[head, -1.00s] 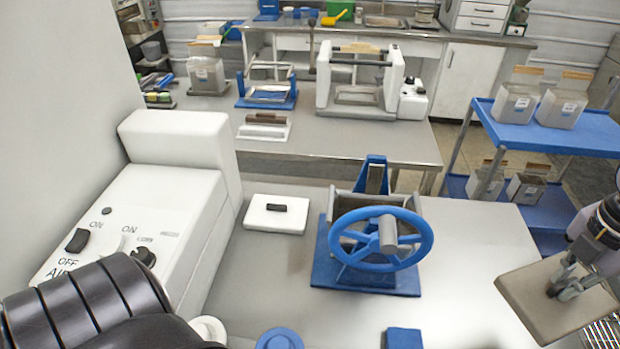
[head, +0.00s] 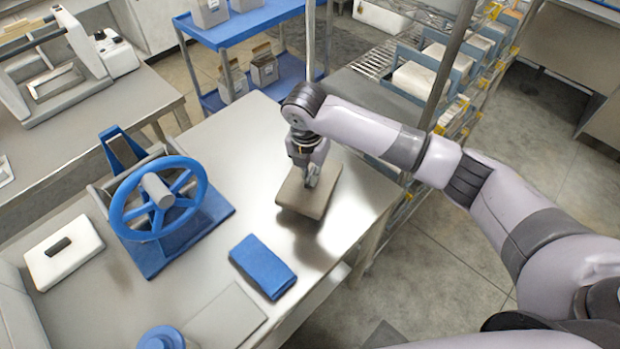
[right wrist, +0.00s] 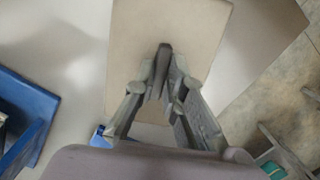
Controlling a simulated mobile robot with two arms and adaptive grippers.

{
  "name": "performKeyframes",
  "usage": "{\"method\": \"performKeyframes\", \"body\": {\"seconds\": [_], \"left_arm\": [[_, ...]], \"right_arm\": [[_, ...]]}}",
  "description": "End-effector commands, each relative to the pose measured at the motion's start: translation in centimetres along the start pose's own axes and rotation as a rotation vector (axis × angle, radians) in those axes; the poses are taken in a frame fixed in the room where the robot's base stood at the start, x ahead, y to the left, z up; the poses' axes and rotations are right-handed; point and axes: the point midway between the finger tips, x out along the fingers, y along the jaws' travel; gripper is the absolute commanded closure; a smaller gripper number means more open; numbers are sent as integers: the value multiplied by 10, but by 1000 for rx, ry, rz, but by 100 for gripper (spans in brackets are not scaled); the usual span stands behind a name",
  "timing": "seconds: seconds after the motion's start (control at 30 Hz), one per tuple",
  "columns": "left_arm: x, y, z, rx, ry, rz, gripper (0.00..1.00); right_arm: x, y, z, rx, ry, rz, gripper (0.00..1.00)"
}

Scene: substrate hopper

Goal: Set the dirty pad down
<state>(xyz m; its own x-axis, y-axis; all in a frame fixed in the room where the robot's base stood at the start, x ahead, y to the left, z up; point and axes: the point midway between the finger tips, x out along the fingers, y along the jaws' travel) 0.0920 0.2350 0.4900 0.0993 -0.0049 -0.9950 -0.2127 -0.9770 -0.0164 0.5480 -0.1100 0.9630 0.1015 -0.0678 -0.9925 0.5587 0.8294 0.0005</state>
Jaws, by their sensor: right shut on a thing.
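The dirty pad is a flat grey-brown slab (head: 299,200) with a raised grip on top. In the head view it is at the right part of the steel table, low over it or on it; a shadow lies along its near edge, and I cannot tell whether it touches. My right gripper (head: 312,177) is shut on the pad's grip from above. In the right wrist view the fingers (right wrist: 163,62) pinch the dark grip, and the pad (right wrist: 172,25) lies flat beyond them. My left gripper is not in view.
The steel table (head: 245,165) is bare around the pad. A blue block (head: 263,266) and a thin grey plate (head: 228,317) lie nearer. A blue cart (head: 240,32) is behind; wire shelving (head: 465,95) is right.

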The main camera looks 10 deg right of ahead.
Motion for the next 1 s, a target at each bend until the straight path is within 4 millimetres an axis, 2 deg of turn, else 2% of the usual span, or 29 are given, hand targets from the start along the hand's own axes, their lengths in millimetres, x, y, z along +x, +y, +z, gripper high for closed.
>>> {"method": "performKeyframes", "body": {"seconds": [0.23, 0.63, 0.67, 0.93, 1.0], "left_arm": [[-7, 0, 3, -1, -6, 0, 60], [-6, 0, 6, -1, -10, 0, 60], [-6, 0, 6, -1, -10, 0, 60], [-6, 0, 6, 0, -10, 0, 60], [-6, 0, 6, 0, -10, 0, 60]], "right_arm": [[35, -1, -5, 0, 2, -4, 100], [42, -1, -6, -1, 1, -2, 100], [42, -1, -6, -1, 1, -3, 88], [42, -1, -6, -1, 1, -2, 70], [42, -1, -6, -1, 1, -2, 69]]}}
